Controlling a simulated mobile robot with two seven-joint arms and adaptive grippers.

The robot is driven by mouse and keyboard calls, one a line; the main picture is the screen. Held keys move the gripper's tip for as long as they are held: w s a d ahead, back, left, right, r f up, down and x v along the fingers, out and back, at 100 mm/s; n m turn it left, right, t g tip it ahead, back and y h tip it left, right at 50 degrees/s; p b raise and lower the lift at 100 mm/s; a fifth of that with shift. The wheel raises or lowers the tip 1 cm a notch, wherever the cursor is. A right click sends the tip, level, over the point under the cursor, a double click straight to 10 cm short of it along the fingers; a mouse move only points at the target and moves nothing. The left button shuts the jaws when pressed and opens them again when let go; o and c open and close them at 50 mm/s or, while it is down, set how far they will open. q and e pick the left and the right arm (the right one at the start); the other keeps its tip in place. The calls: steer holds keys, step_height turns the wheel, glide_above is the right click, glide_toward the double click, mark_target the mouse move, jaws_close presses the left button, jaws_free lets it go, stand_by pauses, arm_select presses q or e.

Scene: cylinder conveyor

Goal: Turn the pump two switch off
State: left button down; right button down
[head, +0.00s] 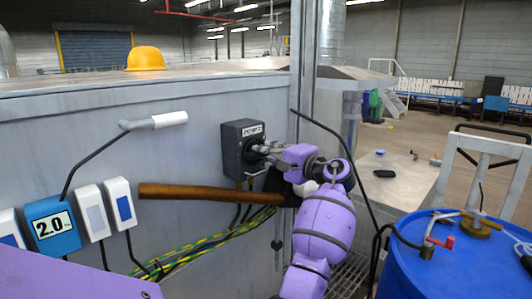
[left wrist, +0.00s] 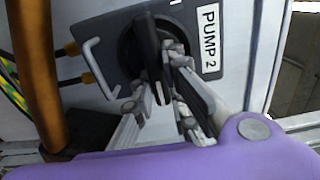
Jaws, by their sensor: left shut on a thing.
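The pump two switch is a dark grey box (head: 232,152) on the grey metal panel, with a white label at its top. In the left wrist view the box (left wrist: 93,38) has a black round knob with a raised handle (left wrist: 146,42) and a label reading PUMP 2 (left wrist: 209,40). My left gripper (head: 263,150) reaches the front of the box from the right. In the left wrist view its grey fingers (left wrist: 166,72) are shut on the knob's handle, one on each side. The fingers hide part of the knob. My right gripper is not in view.
A brown bar (head: 205,193) runs across the panel just below the switch. Yellow-green cables (head: 205,243) hang beneath it. A blue 2.0 box (head: 52,226) and a white-grey pipe (head: 165,120) are to the left. A blue barrel (head: 410,255) stands at right.

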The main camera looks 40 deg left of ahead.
arm_select(q)
steer(key=c, duration=1.7)
jaws_free()
steer(key=shift+c, duration=0.2)
steer(key=shift+d, duration=0.1)
steer(key=d, duration=1.2)
steer(key=shift+s, duration=0.45)
steer(key=shift+a, duration=0.1)
